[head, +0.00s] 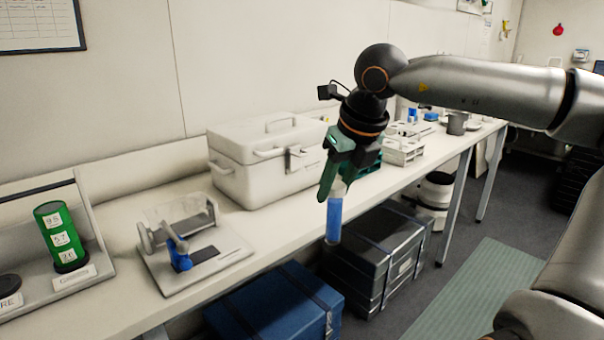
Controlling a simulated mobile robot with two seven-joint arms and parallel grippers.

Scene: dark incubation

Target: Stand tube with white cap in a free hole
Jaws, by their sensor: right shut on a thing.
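My right gripper (338,180), with green fingers, is shut on the tube (333,218) near its pale, whitish top. The tube has a blue body and hangs nearly upright, its lower end in the air in front of the bench edge. The cap is partly hidden between the fingers. A white rack (404,155) stands on the bench behind and to the right of the gripper. Part of the rack is hidden by my gripper, and I cannot tell which of its holes are free. My left gripper is not in view.
A white lidded box (265,165) stands on the bench (130,290) left of the gripper. Further left are a small device with a blue part (180,255) and a green cylinder (61,237). A blue case (270,305) and a grey case (375,250) sit below the bench.

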